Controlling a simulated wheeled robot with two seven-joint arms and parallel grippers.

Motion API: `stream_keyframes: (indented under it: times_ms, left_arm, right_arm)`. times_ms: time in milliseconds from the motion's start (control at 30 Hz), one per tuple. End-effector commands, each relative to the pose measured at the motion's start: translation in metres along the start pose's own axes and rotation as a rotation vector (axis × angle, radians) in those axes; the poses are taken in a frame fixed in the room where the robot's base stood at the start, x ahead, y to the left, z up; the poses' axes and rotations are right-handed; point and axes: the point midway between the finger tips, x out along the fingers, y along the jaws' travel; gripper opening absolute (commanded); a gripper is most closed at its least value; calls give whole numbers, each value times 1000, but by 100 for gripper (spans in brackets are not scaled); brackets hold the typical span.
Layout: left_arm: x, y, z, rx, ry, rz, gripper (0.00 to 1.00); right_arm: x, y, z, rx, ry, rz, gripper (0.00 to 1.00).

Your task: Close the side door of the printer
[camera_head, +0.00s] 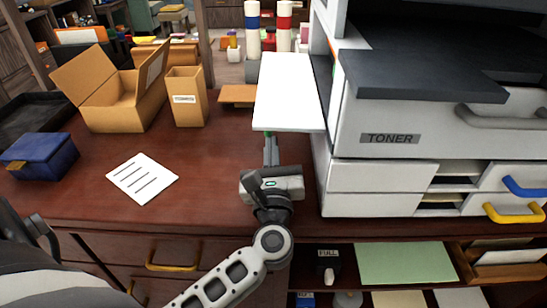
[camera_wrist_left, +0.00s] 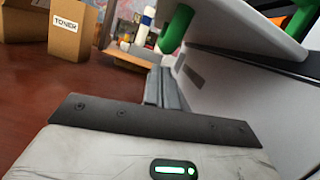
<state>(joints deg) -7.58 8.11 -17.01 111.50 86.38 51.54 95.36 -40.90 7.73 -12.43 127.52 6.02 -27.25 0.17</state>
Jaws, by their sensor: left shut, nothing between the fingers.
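The printer (camera_head: 390,125), white and grey with a dark top and a TONER label, stands at the right of the desk. Its white side door (camera_head: 288,92) sticks out from its left side, open. In the left wrist view the door (camera_wrist_left: 245,25) hangs overhead at the upper right, with green parts (camera_wrist_left: 176,28) beneath it. My left gripper (camera_head: 270,142) is shut and empty, low over the desk beside the printer. Its fingertips (camera_wrist_left: 162,75) lie below the door; contact is hard to judge. The door hides part of the printer's left side. My right gripper is out of view.
An open cardboard box (camera_head: 110,95), a small TONER box (camera_head: 188,97), a printed sheet (camera_head: 142,179) and a blue box (camera_head: 42,155) are on the left half of the desk. Red and blue capped tubes (camera_head: 284,25) stand behind the door.

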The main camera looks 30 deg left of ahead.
Motion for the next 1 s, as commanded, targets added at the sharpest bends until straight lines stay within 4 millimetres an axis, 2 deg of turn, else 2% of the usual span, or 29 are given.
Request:
stream_keyframes:
  times_ms: [100, 300, 767, 1000]
  left_arm:
    - [21, 0, 2, 3, -4, 0, 0]
    - [37, 0, 1, 2, -1, -1, 0]
    - [39, -1, 1, 6, 0, -4, 0]
    - [40, -9, 5, 47, 2, -34, 0]
  right_arm:
    - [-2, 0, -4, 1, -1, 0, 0]
    - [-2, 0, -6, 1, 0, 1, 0]
    - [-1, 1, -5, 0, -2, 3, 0]
    - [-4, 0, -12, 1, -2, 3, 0]
